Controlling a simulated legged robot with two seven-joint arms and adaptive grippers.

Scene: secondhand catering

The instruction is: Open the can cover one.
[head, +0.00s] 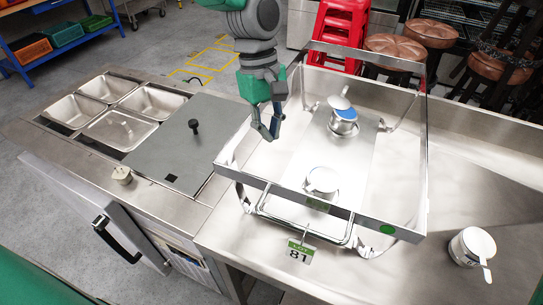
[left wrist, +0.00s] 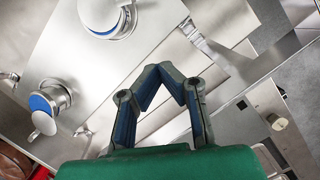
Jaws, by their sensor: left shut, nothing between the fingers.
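Several small metal cans show. One can (head: 343,128) stands at the back inside the metal frame, its lid (head: 339,102) tilted up and a blue top showing; it is also in the left wrist view (left wrist: 62,93). A second can (head: 322,186) stands nearer the front of the frame with its pale lid down over the top; it shows at the top of the left wrist view (left wrist: 108,14). A third can (head: 468,250) stands outside, at the right, lid on. My left gripper (head: 270,135) is shut and empty, left of the first two cans. My right gripper is out of view.
A metal frame (head: 290,188) with upright legs surrounds the two cans. A "81" tag (head: 300,251) hangs at its front. At the left are a grey lid with a black knob (head: 195,127) and steel pans (head: 75,110). The counter at right is mostly clear.

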